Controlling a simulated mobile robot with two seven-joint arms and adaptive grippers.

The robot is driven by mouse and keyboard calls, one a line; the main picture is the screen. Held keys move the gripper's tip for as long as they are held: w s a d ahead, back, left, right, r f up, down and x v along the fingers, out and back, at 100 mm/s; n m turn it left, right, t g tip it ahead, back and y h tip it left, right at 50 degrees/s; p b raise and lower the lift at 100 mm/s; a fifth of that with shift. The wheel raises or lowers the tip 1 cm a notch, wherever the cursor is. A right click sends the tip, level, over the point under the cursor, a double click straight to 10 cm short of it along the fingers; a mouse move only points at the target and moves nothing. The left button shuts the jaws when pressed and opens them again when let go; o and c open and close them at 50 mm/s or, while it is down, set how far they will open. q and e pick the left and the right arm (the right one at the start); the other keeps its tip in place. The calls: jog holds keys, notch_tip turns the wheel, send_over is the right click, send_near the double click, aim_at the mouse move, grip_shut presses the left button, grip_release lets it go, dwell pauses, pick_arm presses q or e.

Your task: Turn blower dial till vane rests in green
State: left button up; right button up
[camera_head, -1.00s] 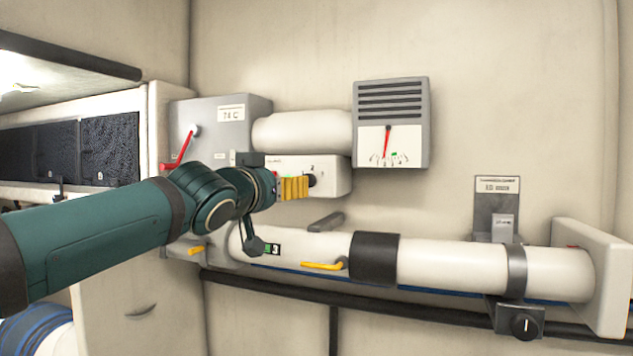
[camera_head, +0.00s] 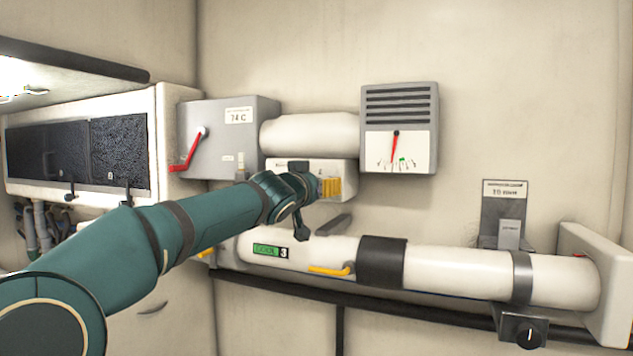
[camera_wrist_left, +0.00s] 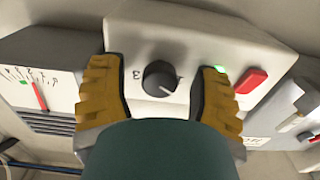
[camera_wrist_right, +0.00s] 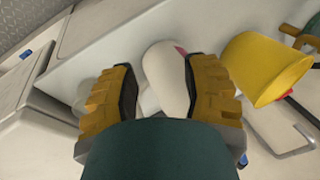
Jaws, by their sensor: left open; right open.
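The blower dial (camera_wrist_left: 160,78) is a dark round knob on a white control box (camera_head: 288,166). In the left wrist view it sits between the yellow fingers of my left gripper (camera_wrist_left: 160,97), which is open with a gap on both sides. In the head view this gripper (camera_head: 330,187) is at the front of the box and hides the dial. The grey vent gauge (camera_head: 430,150) right of the box has a red vane (camera_head: 395,146). Its tip points down, just left of the green mark (camera_head: 403,160). My right gripper (camera_wrist_right: 160,97) is open, seen only in its wrist view.
A red switch (camera_wrist_left: 250,80) sits beside the dial. A grey box with a red lever (camera_head: 187,152) is to the left. A white pipe (camera_head: 450,265) with a yellow handle (camera_head: 330,270) runs below. A yellow cylinder (camera_wrist_right: 265,68) is near my right gripper.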

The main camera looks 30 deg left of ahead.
pick_arm(q)
grip_shut()
jog(key=shift+m, duration=0.3)
jog(key=m, duration=1.1)
dwell(0.5)
dwell(0.5)
grip_release()
